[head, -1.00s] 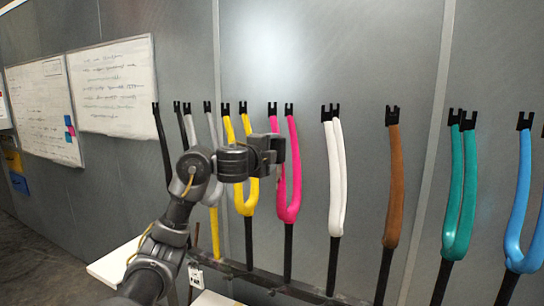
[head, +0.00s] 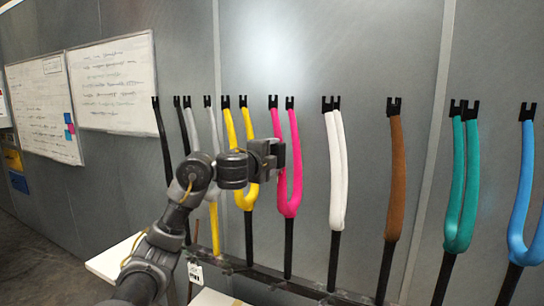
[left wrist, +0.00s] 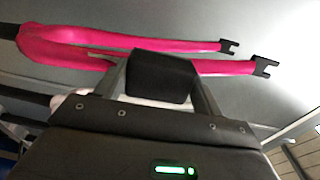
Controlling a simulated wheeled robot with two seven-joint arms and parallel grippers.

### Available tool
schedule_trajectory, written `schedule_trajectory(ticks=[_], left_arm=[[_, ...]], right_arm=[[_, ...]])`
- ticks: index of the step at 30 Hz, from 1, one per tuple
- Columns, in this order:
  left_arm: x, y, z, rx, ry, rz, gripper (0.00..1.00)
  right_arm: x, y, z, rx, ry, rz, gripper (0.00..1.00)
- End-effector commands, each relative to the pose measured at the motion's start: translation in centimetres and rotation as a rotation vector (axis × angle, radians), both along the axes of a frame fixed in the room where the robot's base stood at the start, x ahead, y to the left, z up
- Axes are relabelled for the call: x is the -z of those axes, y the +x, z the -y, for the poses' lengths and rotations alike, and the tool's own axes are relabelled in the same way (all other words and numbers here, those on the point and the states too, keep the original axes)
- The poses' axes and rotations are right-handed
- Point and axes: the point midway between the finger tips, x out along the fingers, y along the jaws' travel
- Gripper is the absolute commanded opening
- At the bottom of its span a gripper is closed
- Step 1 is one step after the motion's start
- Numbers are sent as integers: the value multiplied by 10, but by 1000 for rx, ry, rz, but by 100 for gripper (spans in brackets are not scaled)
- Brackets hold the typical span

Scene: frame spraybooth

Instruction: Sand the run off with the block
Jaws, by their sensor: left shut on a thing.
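My left gripper (head: 270,155) is shut on a dark block (left wrist: 160,77), which sits between its two fingers in the left wrist view. In the head view the gripper overlaps the left leg of the pink fork (head: 291,190). The pink fork also shows in the left wrist view (left wrist: 75,48), lying across the picture behind the block. I cannot tell whether the block touches the fork. No paint run can be made out on any fork. My right gripper is not in view.
Several other forks hang upright in a row, including yellow (head: 249,196), white (head: 337,190), brown (head: 397,185), teal (head: 454,240) and blue (head: 517,240). A dark rail (head: 265,278) runs below them. Whiteboards (head: 113,85) hang on the grey wall at left.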

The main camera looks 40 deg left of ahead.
Motion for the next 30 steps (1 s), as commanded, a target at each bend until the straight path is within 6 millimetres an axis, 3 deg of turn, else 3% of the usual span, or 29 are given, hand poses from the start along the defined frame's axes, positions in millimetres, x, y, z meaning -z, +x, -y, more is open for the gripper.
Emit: schedule_trajectory(ticks=[10,20,30], left_arm=[[33,0,1,1,2,-4,50],[39,0,2,1,2,-4,50],[68,-3,3,0,1,-4,50]], right_arm=[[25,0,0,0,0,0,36],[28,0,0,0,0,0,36],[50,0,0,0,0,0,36]])
